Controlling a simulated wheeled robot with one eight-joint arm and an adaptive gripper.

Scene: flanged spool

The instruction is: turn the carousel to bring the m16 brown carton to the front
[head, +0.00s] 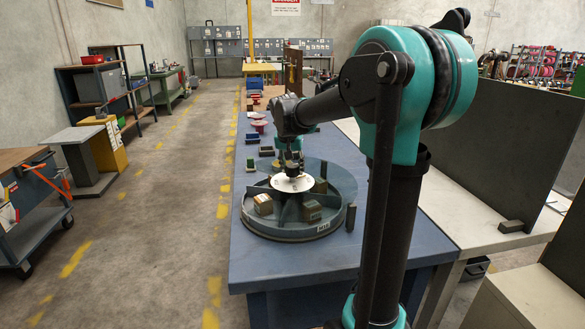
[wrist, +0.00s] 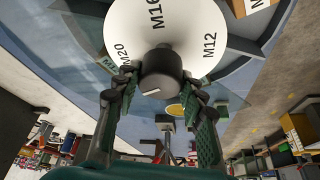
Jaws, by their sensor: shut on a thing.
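The round grey carousel (head: 290,232) stands on the blue bench, split into compartments by upright dividers. I cannot read which is the m16. A white disc (head: 292,183) tops the hub; in the wrist view the disc (wrist: 190,30) reads M16, M20 and M12. My gripper (head: 290,168) is over the hub, shut on the dark knob (wrist: 160,78) at the disc's centre, one finger on each side.
The blue bench (head: 265,262) is clear in front of the carousel. A small dark upright post (head: 351,217) stands at the carousel's right edge. Small dark bins (head: 266,151) and red spools (head: 259,125) stand behind it. A tall dark panel (head: 495,140) is at the right.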

